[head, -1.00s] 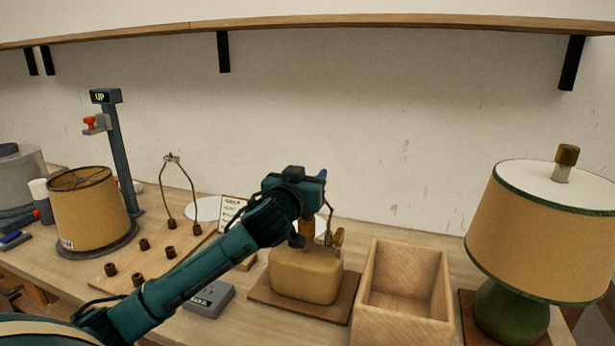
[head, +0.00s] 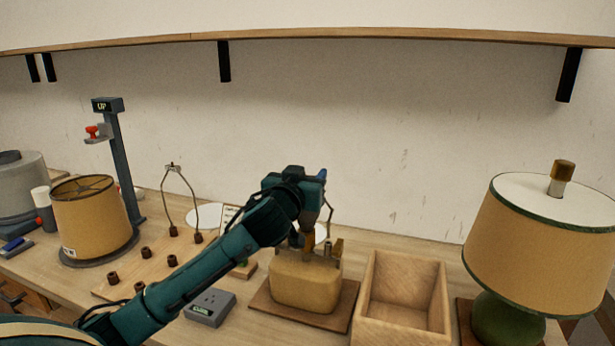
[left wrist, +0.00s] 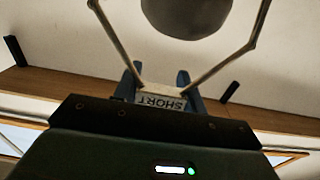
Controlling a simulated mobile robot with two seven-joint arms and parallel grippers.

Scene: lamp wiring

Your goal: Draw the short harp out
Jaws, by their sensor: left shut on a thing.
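My left gripper (head: 320,178) is above the tan block-shaped lamp base (head: 305,285). It is shut on the top of the short harp, a thin bent wire loop whose side shows in the head view (head: 330,212). In the left wrist view the blue fingers (left wrist: 158,85) close around a plate marked SHORT (left wrist: 160,101), and the harp's two wire legs (left wrist: 115,32) spread away from it. A dark rounded thing (left wrist: 187,12) lies between the legs. Brass fittings (head: 337,247) stand on the lamp base. My arm hides part of the harp, and whether its feet touch the fittings is unclear.
An open wooden box (head: 403,300) stands right of the lamp base, and a green lamp with a tan shade (head: 535,240) beyond it. At left another harp (head: 183,200) stands on a peg board (head: 125,280), near a loose shade (head: 92,220). A shelf (head: 330,38) runs overhead.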

